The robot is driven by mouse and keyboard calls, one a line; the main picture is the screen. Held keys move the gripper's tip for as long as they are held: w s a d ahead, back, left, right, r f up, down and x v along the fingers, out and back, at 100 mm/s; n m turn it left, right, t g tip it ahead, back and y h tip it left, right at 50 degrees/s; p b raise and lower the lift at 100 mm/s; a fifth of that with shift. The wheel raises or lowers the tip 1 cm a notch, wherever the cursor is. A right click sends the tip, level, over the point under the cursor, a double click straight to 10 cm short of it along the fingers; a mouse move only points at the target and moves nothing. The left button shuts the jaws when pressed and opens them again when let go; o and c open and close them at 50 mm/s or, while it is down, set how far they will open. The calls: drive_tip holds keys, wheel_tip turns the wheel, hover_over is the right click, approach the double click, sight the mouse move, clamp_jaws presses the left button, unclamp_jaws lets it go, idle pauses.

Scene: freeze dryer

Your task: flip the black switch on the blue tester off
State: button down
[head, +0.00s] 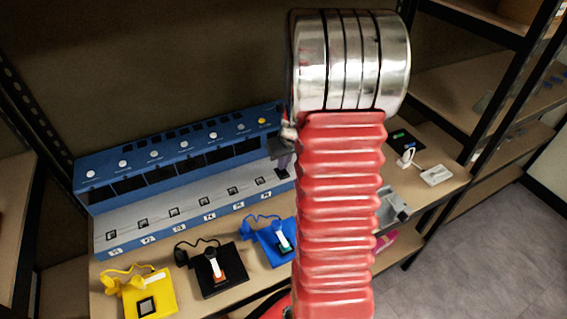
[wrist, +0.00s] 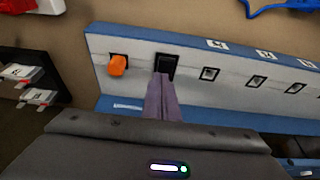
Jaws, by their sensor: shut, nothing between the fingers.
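The long blue tester (head: 180,160) stands on the shelf, with a light sloped front panel. Its black switch (wrist: 166,65) sits in the wrist view between an orange knob (wrist: 118,65) and a row of small square black-rimmed sockets. My gripper (wrist: 162,78) is shut and empty, its narrow purple-grey fingers overlapping the lower edge of the black switch. I cannot tell whether they touch it. The switch's tilt is not clear.
Yellow (head: 165,295), black (head: 232,275) and blue (head: 268,247) small devices with cables lie along the shelf's front. A white item (head: 436,175) lies to the right. Round lamps line the tester's top; the rightmost (head: 262,121) is yellow. Dark shelf posts stand at both sides.

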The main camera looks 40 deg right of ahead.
drive_tip(key=shift+s+f, duration=0.1)
drive_tip(key=shift+s+a, duration=0.3)
drive_tip(key=shift+s, duration=0.45)
drive_tip(key=shift+r, duration=0.45)
drive_tip(key=v, duration=1.3)
drive_tip(key=shift+w+d, duration=0.15)
drive_tip(key=shift+w, duration=0.15)
drive_tip(key=shift+r, duration=0.15)
drive_tip(key=shift+w+d+r, duration=0.1)
drive_tip(key=shift+w+r, duration=0.05)
drive_tip(key=shift+w, duration=0.65)
